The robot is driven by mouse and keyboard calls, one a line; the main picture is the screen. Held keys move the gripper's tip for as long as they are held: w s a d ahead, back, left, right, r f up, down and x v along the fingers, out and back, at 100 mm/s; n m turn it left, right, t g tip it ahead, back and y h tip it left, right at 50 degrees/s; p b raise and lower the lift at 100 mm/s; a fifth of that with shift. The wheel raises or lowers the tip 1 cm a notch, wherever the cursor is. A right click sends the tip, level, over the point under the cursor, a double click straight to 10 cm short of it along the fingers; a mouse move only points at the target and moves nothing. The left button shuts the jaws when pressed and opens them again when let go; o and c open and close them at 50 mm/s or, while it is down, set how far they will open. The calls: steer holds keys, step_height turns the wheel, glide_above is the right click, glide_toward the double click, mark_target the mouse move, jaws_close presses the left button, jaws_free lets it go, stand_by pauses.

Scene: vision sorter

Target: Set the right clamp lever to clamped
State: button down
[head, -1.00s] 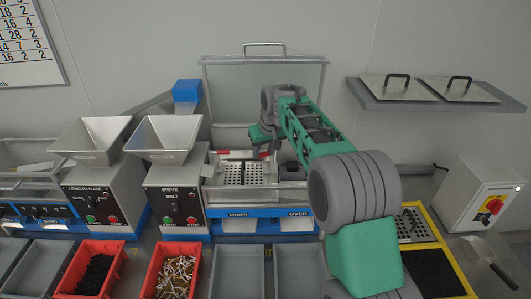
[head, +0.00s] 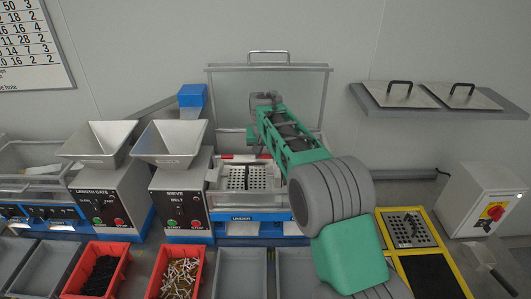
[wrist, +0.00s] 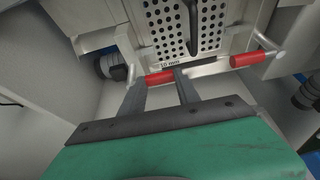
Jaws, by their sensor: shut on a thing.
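The sieve unit holds a perforated plate (head: 246,178) with a dark handle; the plate also shows at the top of the wrist view (wrist: 215,30). Two red-gripped clamp levers lie along its edge. In the wrist view the right clamp lever (wrist: 160,77) is at left, between my fingers, and the other lever (wrist: 248,59) is at right, apart from my gripper. My gripper (wrist: 160,84) is shut on the former, its fingers at the ends of the red grip.
A clear upright panel (head: 268,95) stands behind the plate. The sieve control box (head: 182,205) with its hopper is on the left. A yellow-framed tray (head: 380,228) and a switch box (head: 484,200) are on the right. Red bins (head: 97,270) and grey bins stand in front.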

steer(key=shift+r, duration=0.1)
steer(key=c, duration=1.2)
jaws_free()
steer(key=shift+o, duration=0.2)
steer(key=b+v, duration=0.1)
steer(key=v, duration=0.6)
steer(key=shift+s+r, duration=0.2)
steer(key=shift+r, duration=0.1)
steer(key=s+d+r, duration=0.1)
steer(key=s+d, duration=0.5)
steer(key=s, duration=0.2)
steer(key=s+d+r, duration=0.1)
steer(key=s+d, duration=0.4)
steer(key=s, duration=0.4)
steer(key=s+d+f, duration=0.2)
steer(key=s+f, duration=0.2)
steer(key=s, duration=0.5)
steer(key=s+d+f, duration=0.2)
steer(key=s+f, duration=0.2)
steer(key=s, duration=0.5)
steer(key=shift+d+f, duration=0.2)
steer(key=shift+f, duration=0.2)
